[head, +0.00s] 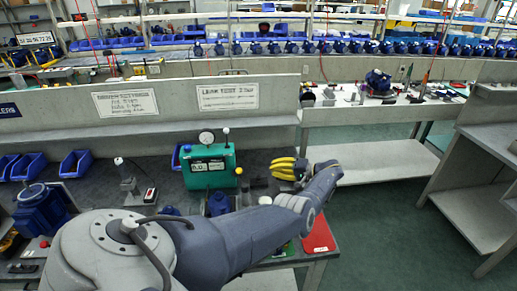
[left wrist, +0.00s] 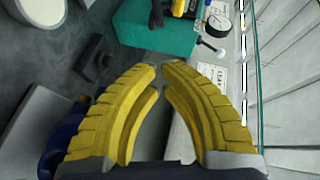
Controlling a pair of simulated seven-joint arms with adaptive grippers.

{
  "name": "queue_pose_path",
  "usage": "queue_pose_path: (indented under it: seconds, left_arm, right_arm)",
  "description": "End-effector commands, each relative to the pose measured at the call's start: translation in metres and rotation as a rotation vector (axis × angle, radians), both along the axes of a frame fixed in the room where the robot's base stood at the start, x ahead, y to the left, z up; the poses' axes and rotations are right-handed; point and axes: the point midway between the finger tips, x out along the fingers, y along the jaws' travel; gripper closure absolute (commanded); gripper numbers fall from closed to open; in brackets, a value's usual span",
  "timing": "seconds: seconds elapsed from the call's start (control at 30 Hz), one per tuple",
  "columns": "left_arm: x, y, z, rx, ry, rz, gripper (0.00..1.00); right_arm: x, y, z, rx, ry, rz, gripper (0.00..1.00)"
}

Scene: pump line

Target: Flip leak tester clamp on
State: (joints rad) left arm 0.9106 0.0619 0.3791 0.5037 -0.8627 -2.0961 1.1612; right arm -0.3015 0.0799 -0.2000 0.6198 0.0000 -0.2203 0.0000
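The leak tester (head: 209,166) is a green box on the bench, with a round gauge (head: 206,137) and a dark-topped lever (head: 226,135) on top. In the left wrist view the tester (left wrist: 150,38) is at the top, with a black handle (left wrist: 157,14) and a yellow part (left wrist: 180,7) on it. I cannot tell which part is the clamp. My left gripper (head: 273,168) is right of the tester in the head view. In the wrist view its yellow fingers (left wrist: 159,68) nearly meet, with nothing between them, apart from the tester. My right gripper is out of view.
A blue pump part (head: 218,204) stands in front of the tester, partly behind my arm. A dark block (left wrist: 95,55) lies on the bench. A red pad (head: 319,236) is at the bench's right corner. Blue bins (head: 75,163) and a blue motor (head: 40,209) are at left.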

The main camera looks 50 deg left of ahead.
Motion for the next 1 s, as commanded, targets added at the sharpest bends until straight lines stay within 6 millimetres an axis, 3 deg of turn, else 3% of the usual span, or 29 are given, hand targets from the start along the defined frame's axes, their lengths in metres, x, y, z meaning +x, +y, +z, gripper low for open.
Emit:
queue_pose_path:
  seconds: [0.57, 1.0]
  left_arm:
    - [-0.038, 0.086, -0.021, 0.003, 0.0, 0.001, 1.0]
    - [-0.067, 0.096, -0.032, 0.001, 0.002, 0.0, 1.0]
  right_arm:
    - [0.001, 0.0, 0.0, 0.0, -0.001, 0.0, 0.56]
    - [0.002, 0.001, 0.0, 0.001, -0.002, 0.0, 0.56]
